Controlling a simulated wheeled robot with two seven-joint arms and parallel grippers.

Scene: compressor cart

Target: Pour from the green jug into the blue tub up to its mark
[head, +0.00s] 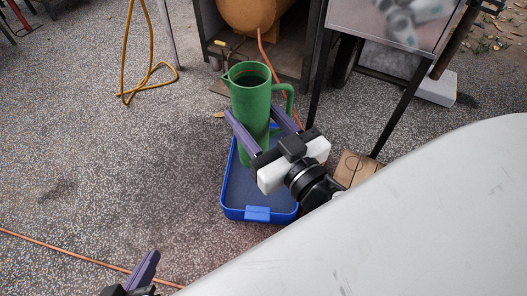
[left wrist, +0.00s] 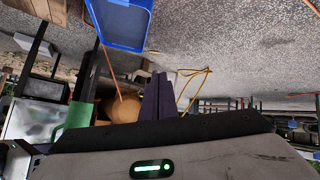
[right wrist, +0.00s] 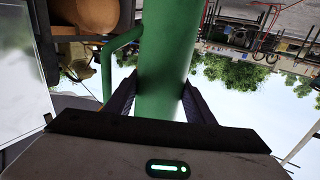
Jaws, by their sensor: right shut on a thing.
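The green jug (head: 250,92) stands upright over the far part of the blue tub (head: 231,190). My right gripper (head: 251,111) is shut on the jug's body, a finger on each side; the right wrist view shows the jug (right wrist: 165,50) between them. The jug's handle points right and its spout left. The tub's inside looks dark, and I cannot make out its mark or any liquid. The left wrist view shows the tub (left wrist: 124,22) at the top. My left gripper (head: 153,254) is empty at the bottom left, its fingers (left wrist: 158,78) together.
A wooden block (head: 354,168) lies right of the tub, by the cart's dark leg (head: 397,112). An orange tank (head: 252,12) stands behind, with an orange hose (head: 270,62) hanging. A yellow cable (head: 135,92) lies at the back left. The ground at left is mostly clear.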

